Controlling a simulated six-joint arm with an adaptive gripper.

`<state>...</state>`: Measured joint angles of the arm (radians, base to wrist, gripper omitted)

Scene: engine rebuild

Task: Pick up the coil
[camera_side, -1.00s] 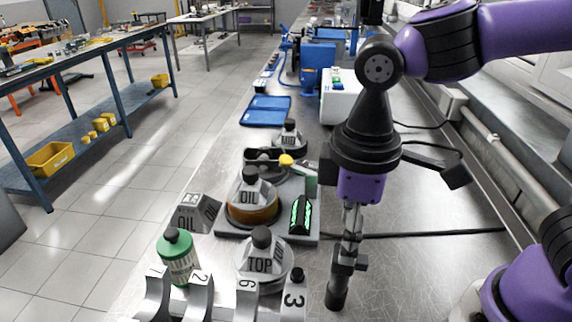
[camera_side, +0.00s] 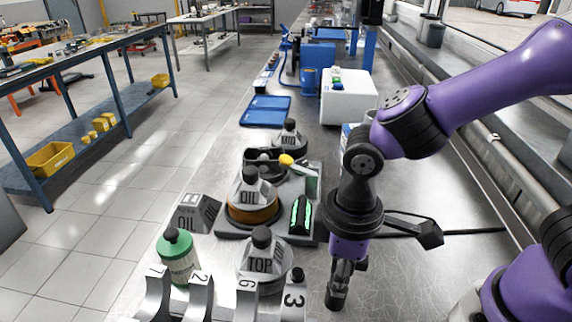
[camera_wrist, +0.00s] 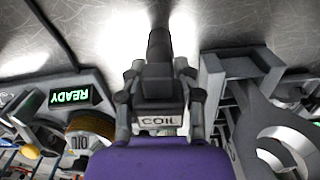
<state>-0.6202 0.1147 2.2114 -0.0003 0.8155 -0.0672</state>
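The coil (camera_side: 337,298) is a dark upright cylinder with a blocky upper part, standing on the metal bench in the side view. In the wrist view its black body (camera_wrist: 158,84) and its white COIL label lie between my two fingers. My gripper (camera_side: 344,268) points down around the coil's upper part. In the wrist view the fingertips of my gripper (camera_wrist: 159,70) sit close on both sides of the coil. Whether they touch it cannot be told.
A grey fixture plate with an OIL part (camera_side: 249,197) and a green-lit READY display (camera_side: 300,215) is left of the coil. The bench right of the coil is mostly clear.

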